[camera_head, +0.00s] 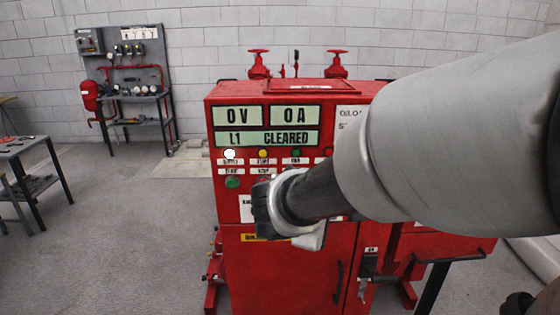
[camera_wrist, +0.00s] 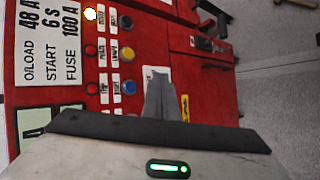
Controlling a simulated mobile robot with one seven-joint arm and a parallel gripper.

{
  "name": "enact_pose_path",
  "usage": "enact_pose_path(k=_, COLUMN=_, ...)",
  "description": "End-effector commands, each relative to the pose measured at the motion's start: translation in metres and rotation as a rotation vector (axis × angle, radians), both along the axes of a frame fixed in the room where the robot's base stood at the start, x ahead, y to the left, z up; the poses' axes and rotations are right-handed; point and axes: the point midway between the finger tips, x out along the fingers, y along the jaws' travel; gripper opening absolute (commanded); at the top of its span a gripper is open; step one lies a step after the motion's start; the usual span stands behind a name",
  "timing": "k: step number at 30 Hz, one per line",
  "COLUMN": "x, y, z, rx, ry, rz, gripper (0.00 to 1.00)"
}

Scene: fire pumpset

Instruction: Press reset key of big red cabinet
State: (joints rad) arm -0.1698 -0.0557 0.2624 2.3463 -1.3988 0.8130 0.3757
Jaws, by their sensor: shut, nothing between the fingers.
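The big red cabinet (camera_head: 340,255) stands in front of me, with display panels reading "0V", "0A" and "L1 CLEARED". Below them are rows of small lamps and buttons, including a green button (camera_head: 232,182). The wrist view shows the cabinet face turned sideways, with a blue button (camera_wrist: 128,87), a yellow button (camera_wrist: 128,53) and red ones. Small labels are too blurred to tell which is the reset key. My gripper (camera_wrist: 160,75) is shut and empty, its tips in front of the panel beside the blue button. Contact cannot be told. In the head view my arm hides part of the panel.
Red valve handwheels (camera_head: 258,62) rise behind the cabinet top. A pipe test stand (camera_head: 135,95) is against the back wall, and a grey table (camera_head: 30,145) stands at left. A door handle (camera_head: 338,282) juts from the cabinet front.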

Motion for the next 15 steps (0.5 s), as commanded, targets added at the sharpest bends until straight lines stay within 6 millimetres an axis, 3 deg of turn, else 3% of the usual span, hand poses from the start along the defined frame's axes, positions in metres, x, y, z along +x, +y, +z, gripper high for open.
enact_pose_path(k=15, x=0.067, y=0.000, z=-0.001, rx=0.001, ry=-0.001, rz=-0.002, gripper=0.00)
